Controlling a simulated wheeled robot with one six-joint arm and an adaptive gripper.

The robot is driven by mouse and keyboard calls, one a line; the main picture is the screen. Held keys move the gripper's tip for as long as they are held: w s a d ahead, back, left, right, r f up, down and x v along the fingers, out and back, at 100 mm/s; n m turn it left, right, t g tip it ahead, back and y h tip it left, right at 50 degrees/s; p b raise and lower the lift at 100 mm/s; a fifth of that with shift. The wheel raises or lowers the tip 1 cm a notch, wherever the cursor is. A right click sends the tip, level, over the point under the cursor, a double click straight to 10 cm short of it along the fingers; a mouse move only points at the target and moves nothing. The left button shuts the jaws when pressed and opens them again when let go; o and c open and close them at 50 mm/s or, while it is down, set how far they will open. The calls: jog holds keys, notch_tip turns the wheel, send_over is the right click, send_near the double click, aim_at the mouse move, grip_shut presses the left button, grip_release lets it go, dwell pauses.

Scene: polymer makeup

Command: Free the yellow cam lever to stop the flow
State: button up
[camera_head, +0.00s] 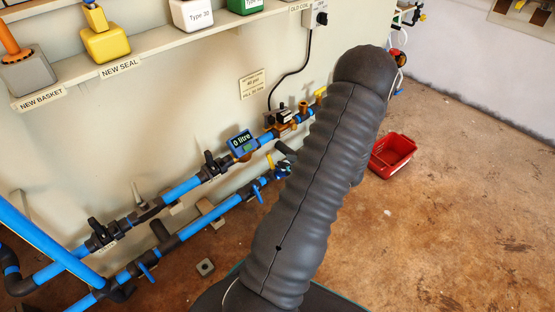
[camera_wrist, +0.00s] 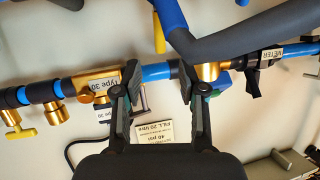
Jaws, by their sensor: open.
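Two yellow levers show, and I cannot tell for certain which is the cam lever. In the wrist view, one yellow lever (camera_wrist: 20,133) is at the far left, by a brass fitting (camera_wrist: 52,112). In the head view, a yellow lever (camera_head: 270,162) is below the meter and a yellow piece (camera_head: 320,92) is beside my arm. My gripper (camera_wrist: 161,74) is open and empty, its fingers apart across a blue pipe (camera_wrist: 157,72). Contact cannot be told. My arm hides the gripper in the head view.
A brass valve body with a "Type 30" label (camera_wrist: 103,86) is just left of the fingers. A dark hose (camera_wrist: 240,35) crosses above. A meter reads "0 litre" (camera_head: 241,143). A red basket (camera_head: 392,155) sits on the open floor at right. A shelf (camera_head: 160,48) runs above.

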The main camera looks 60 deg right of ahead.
jog(key=shift+v, duration=2.15)
jog(key=shift+c, duration=0.2)
